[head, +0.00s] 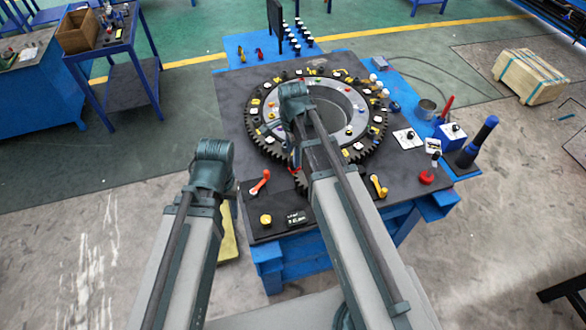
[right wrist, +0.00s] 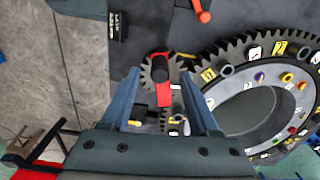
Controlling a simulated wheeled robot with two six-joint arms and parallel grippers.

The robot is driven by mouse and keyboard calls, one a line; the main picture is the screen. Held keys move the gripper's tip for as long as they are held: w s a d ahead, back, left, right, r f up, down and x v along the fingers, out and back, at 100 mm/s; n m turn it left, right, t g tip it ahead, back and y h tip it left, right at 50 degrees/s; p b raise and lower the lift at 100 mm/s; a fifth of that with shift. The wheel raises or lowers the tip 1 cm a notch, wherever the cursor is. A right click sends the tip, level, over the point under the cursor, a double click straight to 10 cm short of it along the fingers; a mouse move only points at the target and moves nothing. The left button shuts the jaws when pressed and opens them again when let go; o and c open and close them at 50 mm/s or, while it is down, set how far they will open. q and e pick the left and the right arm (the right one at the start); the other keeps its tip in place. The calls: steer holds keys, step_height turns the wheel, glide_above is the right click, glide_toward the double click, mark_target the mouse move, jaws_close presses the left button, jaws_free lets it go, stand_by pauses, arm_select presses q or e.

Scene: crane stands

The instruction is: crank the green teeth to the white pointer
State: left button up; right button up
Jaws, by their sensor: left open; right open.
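A large dark ring gear (head: 262,140) with labels and coloured pegs lies on the dark tabletop; it also shows in the right wrist view (right wrist: 228,60). A small toothed gear (right wrist: 148,78) sits beside it, with a red crank piece (right wrist: 165,98) and a dark knob on top. My right gripper (right wrist: 160,74) is open above this small gear, its fingers on either side of the red piece, apart from it in the picture. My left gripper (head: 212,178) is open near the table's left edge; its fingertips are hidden. I cannot make out green teeth or a white pointer.
An orange-red handle (head: 261,182) and a yellow handle (head: 379,186) stand along the front of the table. A yellow knob (head: 266,220) and a small black sign (head: 296,217) are nearby.

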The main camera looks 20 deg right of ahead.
step_height(320, 180, down, 4)
steer(key=b, duration=0.3)
steer(key=shift+f, duration=0.15)
steer(key=shift+c, duration=0.2)
jaws_close()
stand_by(1.1)
